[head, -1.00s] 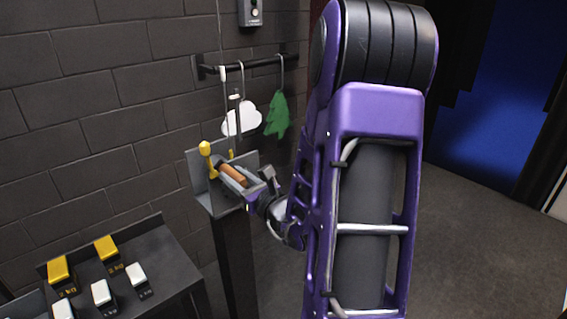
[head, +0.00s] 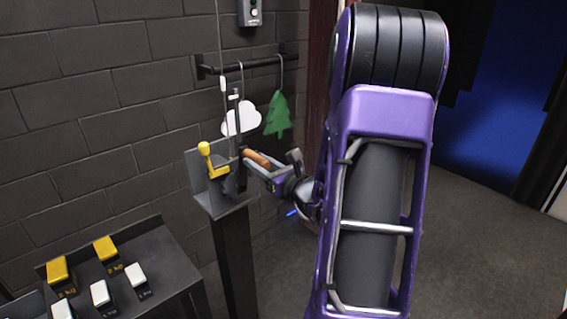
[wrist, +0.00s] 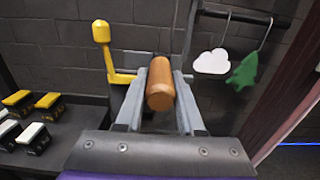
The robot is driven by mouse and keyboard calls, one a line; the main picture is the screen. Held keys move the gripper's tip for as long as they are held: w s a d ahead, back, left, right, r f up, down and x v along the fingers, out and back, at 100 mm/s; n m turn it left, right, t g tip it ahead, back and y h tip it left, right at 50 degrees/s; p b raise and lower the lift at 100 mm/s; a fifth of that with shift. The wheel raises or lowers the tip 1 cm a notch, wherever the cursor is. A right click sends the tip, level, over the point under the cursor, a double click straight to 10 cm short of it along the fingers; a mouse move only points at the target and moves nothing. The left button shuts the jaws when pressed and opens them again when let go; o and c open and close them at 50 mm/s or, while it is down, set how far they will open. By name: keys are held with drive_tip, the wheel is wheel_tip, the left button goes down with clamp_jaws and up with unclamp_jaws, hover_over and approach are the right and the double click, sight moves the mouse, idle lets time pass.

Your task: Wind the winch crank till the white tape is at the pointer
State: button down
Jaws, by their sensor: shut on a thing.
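The winch stands on a dark post (head: 235,262) by the brick wall, with a grey plate (head: 197,172) behind it. Its crank has a brown wooden handle (head: 257,158), which is large in the wrist view (wrist: 160,85). My gripper (head: 262,166) is shut on this handle, one finger on each side in the wrist view. A yellow-knobbed lever (head: 205,150) stands left of the handle. A thin cord (head: 217,40) runs down from above to a small white piece (head: 222,84). Another small white mark (head: 233,97) is slightly lower and to the right. I cannot tell which is tape or pointer.
A white cloud (head: 240,120) and a green tree (head: 277,115) hang from a wall rail (head: 262,64) behind the winch. A dark stand (head: 165,262) at lower left holds several yellow and white weights. Floor is open on the right.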

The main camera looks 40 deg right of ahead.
drive_tip(key=shift+s+d+f, duration=0.1)
drive_tip(key=shift+d+f, duration=0.05)
drive_tip(key=shift+f, duration=0.2)
drive_tip(key=d, duration=0.1)
drive_tip(key=d+f+b, duration=0.1)
drive_tip(key=d, duration=0.2)
drive_tip(key=shift+w+d+f, duration=0.3)
drive_tip(key=shift+d+f, duration=0.1)
drive_tip(key=shift+f+b, duration=0.1)
drive_tip(key=shift+b, duration=0.2)
drive_tip(key=d+f+b, duration=0.3)
drive_tip(key=shift+w+d+f, duration=0.1)
drive_tip(key=shift+w+f, duration=0.15)
drive_tip(key=shift+f, duration=0.15)
drive_tip(key=shift+c, duration=2)
unclamp_jaws()
drive_tip(key=shift+r, duration=0.3)
